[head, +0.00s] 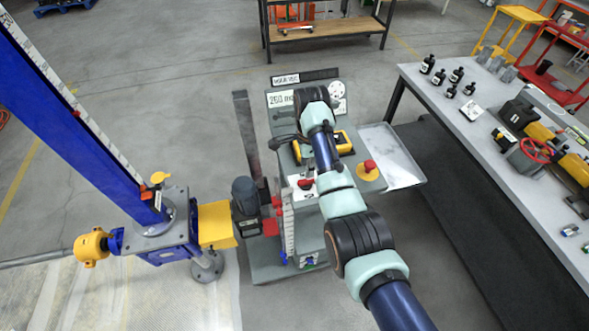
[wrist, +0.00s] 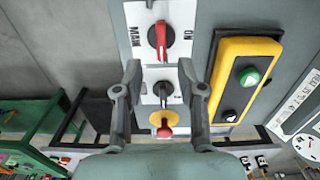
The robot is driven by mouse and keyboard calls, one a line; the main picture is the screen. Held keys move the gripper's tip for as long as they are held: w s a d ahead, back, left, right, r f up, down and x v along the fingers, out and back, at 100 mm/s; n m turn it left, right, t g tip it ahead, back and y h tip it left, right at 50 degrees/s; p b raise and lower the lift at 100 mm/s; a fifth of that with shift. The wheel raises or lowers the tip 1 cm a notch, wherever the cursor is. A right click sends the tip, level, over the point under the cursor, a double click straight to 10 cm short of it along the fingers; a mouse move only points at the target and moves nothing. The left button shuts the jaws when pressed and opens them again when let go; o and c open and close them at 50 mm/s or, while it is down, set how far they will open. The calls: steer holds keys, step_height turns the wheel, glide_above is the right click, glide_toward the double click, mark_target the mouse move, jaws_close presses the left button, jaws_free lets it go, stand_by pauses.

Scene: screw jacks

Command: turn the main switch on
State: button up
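The main switch (wrist: 161,40) shows in the wrist view as a red handle on a round black dial, on a white plate lettered MAIN. The red handle lies roughly up and down in that picture. My gripper (wrist: 159,68) is open and empty, its two dark fingers apart. Their tips appear just below the switch in the picture, one to each side, and no contact shows. In the head view, a red and black switch (head: 305,183) sits on a white plate on the grey console; my fingers are hard to make out there.
A yellow box (wrist: 245,80) with a green button and a black button stands right of the switch. A smaller black switch (wrist: 163,90) and a yellow disc with a red part (wrist: 164,124) lie below it. A blue screw-jack column (head: 85,100) and a workbench (head: 470,140) flank the console.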

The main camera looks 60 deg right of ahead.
mark_target(306, 180)
step_height(306, 180, down, 8)
steer(key=shift+r+b, duration=0.25)
steer(key=shift+b, duration=0.25)
steer(key=shift+w, duration=0.1)
jaws_close()
